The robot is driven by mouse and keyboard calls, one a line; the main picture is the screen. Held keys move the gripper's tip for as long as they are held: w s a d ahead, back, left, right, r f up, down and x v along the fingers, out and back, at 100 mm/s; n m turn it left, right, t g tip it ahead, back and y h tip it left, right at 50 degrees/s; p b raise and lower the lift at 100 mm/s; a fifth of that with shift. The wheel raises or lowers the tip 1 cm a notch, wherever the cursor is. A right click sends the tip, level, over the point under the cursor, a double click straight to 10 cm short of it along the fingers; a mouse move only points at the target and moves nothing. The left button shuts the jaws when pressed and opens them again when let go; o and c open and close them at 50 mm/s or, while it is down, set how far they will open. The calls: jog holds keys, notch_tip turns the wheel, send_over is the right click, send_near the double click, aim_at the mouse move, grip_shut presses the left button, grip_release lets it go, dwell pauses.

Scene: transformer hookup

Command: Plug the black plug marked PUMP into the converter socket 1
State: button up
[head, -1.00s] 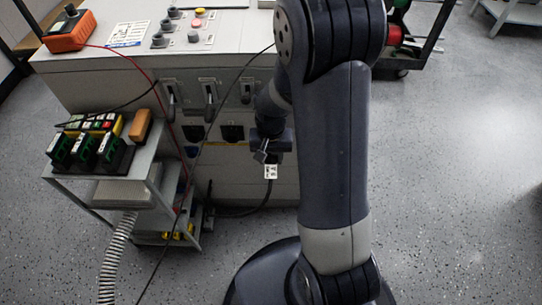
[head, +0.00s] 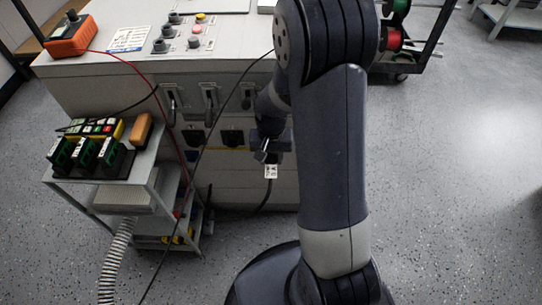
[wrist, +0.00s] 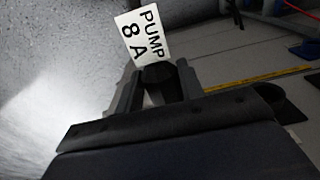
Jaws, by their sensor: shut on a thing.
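My gripper (wrist: 157,92) is shut on the black plug (wrist: 158,75), whose white tag (wrist: 143,38) reads PUMP 8 A in the wrist view. In the head view the gripper (head: 268,153) is low in front of the grey console (head: 110,80), with the tag (head: 271,171) below it and a black cable hanging down. Two dark sockets (head: 232,138) (head: 193,138) show on the console front, left of the gripper. Their numbers are too small to read, so I cannot tell which is socket 1. My arm hides the console's right part.
A grey cart (head: 150,185) with green-black blocks (head: 87,152) stands left of the console. Red and black leads hang across the console front. A ribbed hose (head: 118,262) lies at lower left. A rack with cable spools (head: 398,40) stands behind right. The right floor is clear.

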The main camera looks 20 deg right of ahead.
jog(key=shift+s+a, duration=0.15)
jog(key=shift+s, duration=0.35)
jog(key=shift+w, duration=0.4)
dwell(1.5)
jog(key=shift+w, duration=0.2)
jog(key=o, duration=1)
jog(key=shift+s, duration=0.1)
